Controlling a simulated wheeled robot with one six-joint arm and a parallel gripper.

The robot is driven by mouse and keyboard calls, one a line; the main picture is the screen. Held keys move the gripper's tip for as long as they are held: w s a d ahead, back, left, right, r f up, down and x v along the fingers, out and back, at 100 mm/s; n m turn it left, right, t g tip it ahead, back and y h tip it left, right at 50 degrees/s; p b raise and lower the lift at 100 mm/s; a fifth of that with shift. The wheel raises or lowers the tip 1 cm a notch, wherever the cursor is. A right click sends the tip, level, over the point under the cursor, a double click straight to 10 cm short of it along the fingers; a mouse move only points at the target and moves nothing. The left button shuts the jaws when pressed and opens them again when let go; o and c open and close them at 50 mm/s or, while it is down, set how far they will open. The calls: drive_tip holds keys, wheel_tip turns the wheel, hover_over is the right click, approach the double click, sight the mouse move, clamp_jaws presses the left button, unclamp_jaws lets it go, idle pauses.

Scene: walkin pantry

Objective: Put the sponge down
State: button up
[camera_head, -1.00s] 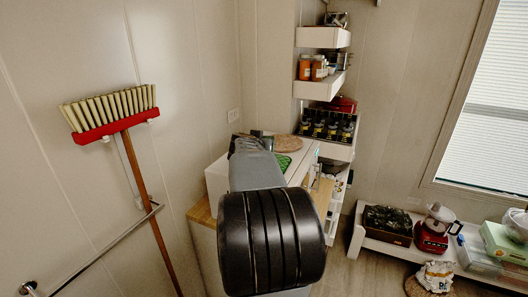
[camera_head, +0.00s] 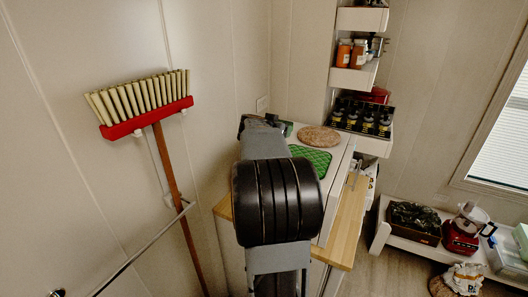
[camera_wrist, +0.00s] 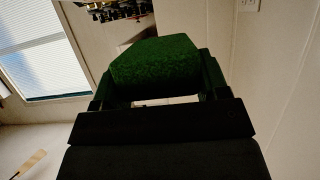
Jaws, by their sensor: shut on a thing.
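The green sponge (camera_wrist: 155,65) is held between the two dark fingers of my gripper (camera_wrist: 157,88) in the wrist view. Its rough green face fills the space between them. In the head view my gripper (camera_head: 262,122) is mostly hidden behind my own arm, near the far left corner of a white appliance. A small bit of green, probably the sponge (camera_head: 288,128), shows just right of it. I cannot tell whether the sponge touches anything below.
The white appliance (camera_head: 335,165) carries a green mat (camera_head: 312,158) and a round brown mat (camera_head: 319,136). It stands on a wooden counter (camera_head: 345,225), whose right strip is clear. A red broom (camera_head: 148,118) hangs at left. Shelves with jars (camera_head: 352,52) and bottles (camera_head: 362,118) stand behind.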

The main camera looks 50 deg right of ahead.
drive_tip(key=w+f, duration=0.3)
drive_tip(key=w+a+f+b, duration=0.1)
drive_tip(key=w+f, duration=0.2)
drive_tip(key=shift+w+a, duration=0.1)
drive_tip(key=shift+a, duration=0.1)
drive_tip(key=f, duration=0.3)
drive_tip(key=shift+w+a+f+b, duration=0.1)
drive_tip(key=shift+w+b, duration=0.25)
drive_tip(key=shift+b, duration=0.05)
drive_tip(key=shift+f, duration=0.35)
drive_tip(key=shift+f, duration=0.1)
drive_tip(key=o, duration=0.9)
drive_tip(key=shift+s+a+r, duration=0.1)
drive_tip(key=shift+a+r, duration=0.1)
drive_tip(key=v, duration=1.1)
drive_tip(key=shift+a+r, duration=0.1)
drive_tip(key=shift+a, duration=0.2)
